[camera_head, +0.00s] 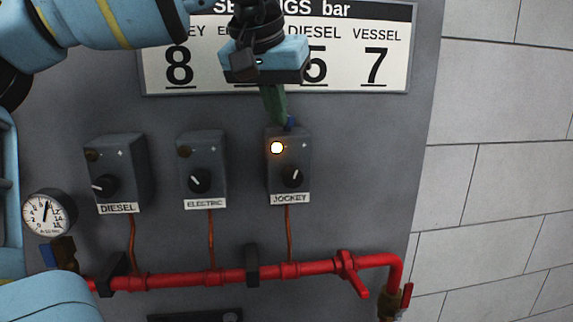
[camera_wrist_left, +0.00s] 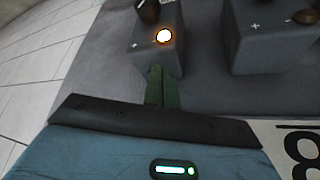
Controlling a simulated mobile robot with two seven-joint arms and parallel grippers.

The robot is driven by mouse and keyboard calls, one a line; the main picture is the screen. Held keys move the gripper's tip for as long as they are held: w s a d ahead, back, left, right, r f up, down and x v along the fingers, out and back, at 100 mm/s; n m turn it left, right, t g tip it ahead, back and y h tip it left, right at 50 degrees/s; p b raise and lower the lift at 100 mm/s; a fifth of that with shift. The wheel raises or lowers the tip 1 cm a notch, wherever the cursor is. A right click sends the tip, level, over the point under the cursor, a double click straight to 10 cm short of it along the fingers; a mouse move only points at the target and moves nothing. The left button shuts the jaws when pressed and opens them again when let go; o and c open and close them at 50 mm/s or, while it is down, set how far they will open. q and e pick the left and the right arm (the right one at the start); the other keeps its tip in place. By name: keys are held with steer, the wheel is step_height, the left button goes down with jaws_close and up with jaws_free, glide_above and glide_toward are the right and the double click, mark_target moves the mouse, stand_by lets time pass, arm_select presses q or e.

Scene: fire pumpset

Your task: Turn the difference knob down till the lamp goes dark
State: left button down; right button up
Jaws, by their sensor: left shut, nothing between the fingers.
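The JOCKEY switch box (camera_head: 289,172) hangs on the grey panel with its round lamp (camera_head: 277,147) glowing bright; the lamp also glows in the left wrist view (camera_wrist_left: 164,36). My right gripper is not in view.
The ELECTRIC box (camera_head: 201,165) and DIESEL box (camera_head: 115,170) stand left, their lamps dark. A settings board (camera_head: 398,86) is above, partly hidden by my arm. A red pipe (camera_head: 185,278) runs below. A gauge (camera_head: 48,212) is at left. A white block wall (camera_head: 500,185) is at right.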

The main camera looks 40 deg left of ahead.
arm_select(q)
steer(key=shift+w+d, duration=0.15)
steer(key=shift+d, duration=0.05)
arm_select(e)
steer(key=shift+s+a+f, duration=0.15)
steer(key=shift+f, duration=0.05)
arm_select(q)
steer(key=shift+s+d, duration=0.2)
steer(key=shift+s, duration=0.1)
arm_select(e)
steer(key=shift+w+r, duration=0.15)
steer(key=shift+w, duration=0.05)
